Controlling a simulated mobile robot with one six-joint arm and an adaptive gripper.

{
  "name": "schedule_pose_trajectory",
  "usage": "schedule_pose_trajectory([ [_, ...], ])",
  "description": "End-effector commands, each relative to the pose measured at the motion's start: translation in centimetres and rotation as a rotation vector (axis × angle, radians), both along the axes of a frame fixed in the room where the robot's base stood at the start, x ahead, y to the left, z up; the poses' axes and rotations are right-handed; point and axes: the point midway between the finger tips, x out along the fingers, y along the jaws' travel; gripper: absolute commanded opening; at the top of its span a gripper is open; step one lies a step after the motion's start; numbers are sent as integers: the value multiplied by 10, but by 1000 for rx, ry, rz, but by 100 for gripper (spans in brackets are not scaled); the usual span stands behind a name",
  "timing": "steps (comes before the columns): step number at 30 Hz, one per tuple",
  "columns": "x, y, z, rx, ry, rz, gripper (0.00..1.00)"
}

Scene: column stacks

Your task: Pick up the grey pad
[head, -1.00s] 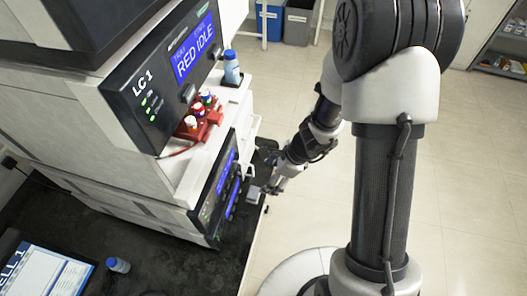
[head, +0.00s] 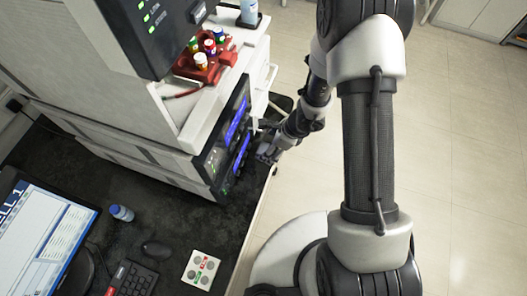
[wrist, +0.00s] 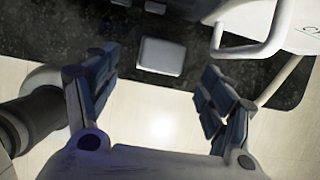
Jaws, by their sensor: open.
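The grey pad (wrist: 161,56) is a small, light grey, rounded square. In the wrist view it lies flat on the dark bench top (wrist: 195,35), close to the bench's front edge. My gripper (wrist: 158,82) is open and empty, its two blue-grey fingers apart on either side of the picture. The pad shows beyond the gap between the fingers, with neither visibly touching it. In the head view my gripper (head: 266,152) is beside the lower front of the instrument stack, over the bench edge. I cannot make out the pad there.
A white handle (wrist: 252,50) juts out just right of the pad. The instrument stack (head: 150,140) stands left of my gripper, with a red vial rack (head: 207,68) on a ledge. A blue bottle (head: 122,213), mouse (head: 156,249) and button card (head: 201,269) are on the bench. Open floor lies right.

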Motion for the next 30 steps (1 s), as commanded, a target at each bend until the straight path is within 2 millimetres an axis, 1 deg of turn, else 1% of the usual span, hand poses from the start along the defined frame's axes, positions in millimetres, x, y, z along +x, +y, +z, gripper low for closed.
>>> schedule_pose_trajectory([
  [1,0,2,-10,0,2,0,75],
  [3,2,5,-22,0,3,1,75],
  [7,5,11,-38,0,2,2,75],
  [10,6,13,-43,0,1,1,75],
  [17,7,13,-43,0,0,0,75],
  [30,7,13,-43,0,0,0,46],
])
